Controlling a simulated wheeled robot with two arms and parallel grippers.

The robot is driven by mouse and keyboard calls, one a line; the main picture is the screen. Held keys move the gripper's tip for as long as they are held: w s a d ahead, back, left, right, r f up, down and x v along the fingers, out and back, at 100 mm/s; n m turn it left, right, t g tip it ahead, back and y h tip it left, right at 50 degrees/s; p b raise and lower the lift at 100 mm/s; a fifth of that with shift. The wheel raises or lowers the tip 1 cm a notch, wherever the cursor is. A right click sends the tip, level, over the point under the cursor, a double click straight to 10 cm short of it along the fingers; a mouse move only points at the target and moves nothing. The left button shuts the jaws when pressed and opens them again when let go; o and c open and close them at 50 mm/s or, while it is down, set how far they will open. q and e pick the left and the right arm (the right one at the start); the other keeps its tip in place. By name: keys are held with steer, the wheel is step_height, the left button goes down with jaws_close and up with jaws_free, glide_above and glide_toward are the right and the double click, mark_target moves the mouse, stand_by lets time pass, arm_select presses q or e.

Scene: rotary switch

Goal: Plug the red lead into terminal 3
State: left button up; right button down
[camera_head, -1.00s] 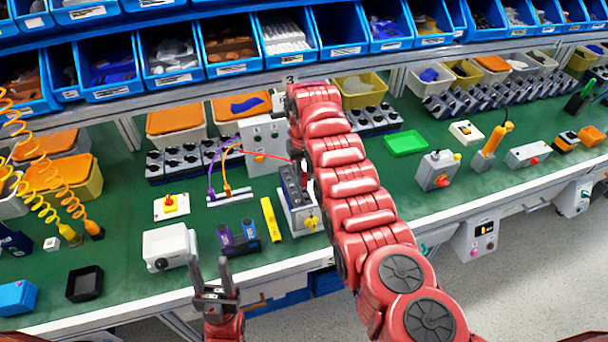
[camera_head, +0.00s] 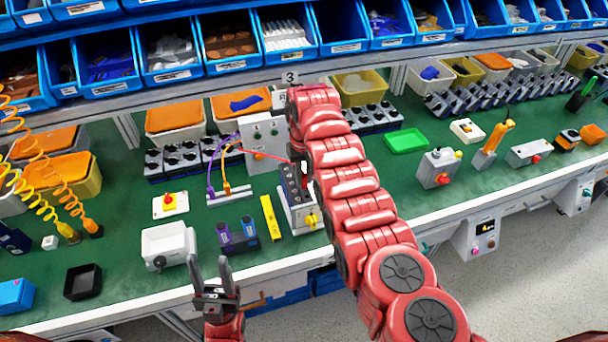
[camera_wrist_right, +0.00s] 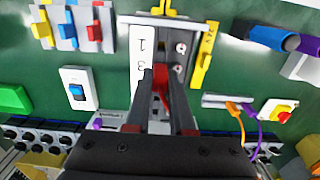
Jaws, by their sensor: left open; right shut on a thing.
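The rotary switch (camera_head: 303,215) stands on the green bench with a yellow knob on its front side. In the right wrist view a white strip (camera_wrist_right: 139,52) shows the marks 1 and 3, beside round terminals (camera_wrist_right: 180,48). The red lead (camera_head: 262,155) runs from the grey box toward my right gripper. In the right wrist view my right gripper (camera_wrist_right: 160,72) is shut on the red lead's end (camera_wrist_right: 160,84), at the switch near mark 3. I cannot tell whether the end is inside a terminal. My left gripper (camera_head: 209,259) is open and empty near the bench's front edge.
Purple and orange leads (camera_head: 226,170) rise from a pale holder (camera_head: 229,198) left of the switch. A yellow bar (camera_head: 270,218) and purple-blue cylinders (camera_head: 236,236) lie nearby. A white box (camera_head: 168,244) stands further left.

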steer(key=shift+f, duration=0.3)
steer(key=c, duration=0.7)
jaws_free()
steer(key=shift+r, duration=0.15)
step_height(320, 180, up, 8)
steer(key=b, duration=0.2)
steer(key=shift+f+b, duration=0.25)
steer(key=shift+b, duration=0.15)
step_height(320, 180, up, 10)
steer(key=p, duration=0.7)
steer(key=shift+f, duration=0.2)
